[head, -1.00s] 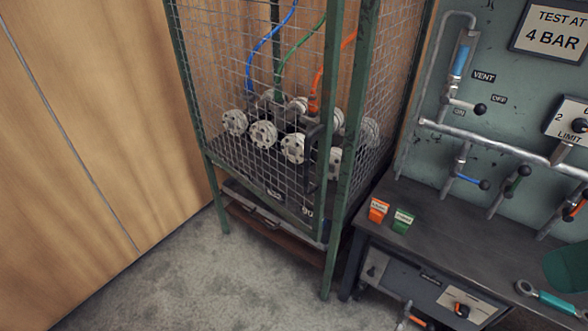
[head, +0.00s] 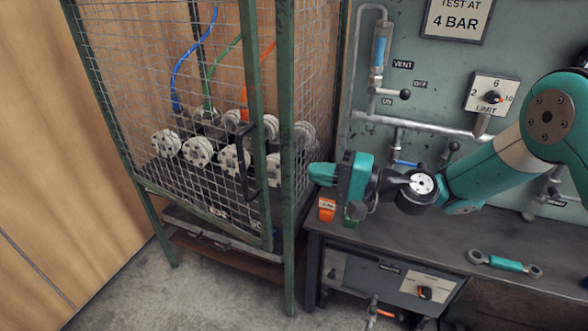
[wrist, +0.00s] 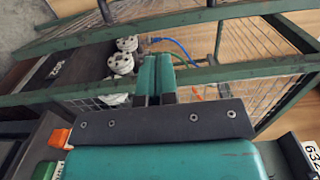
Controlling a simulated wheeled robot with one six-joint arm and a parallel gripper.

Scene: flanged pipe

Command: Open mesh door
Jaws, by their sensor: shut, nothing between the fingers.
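The mesh door (head: 215,215) is a green-framed wire panel on the front of a cage, in the head view. Its black upright handle (head: 246,165) sits near the door's right edge. A narrow gap shows between that edge and the green right post (head: 288,200); I cannot tell if the door is fully closed. My teal gripper (head: 318,174) is just right of the post in the picture, pointing left, apart from the handle. In the wrist view my fingers (wrist: 157,76) are together and empty, with green cage bars and mesh beyond them.
Inside the cage stand several pale flanged discs (head: 198,151) and blue, green and orange hoses. Valve levers project from the panel. Floor in front is clear.

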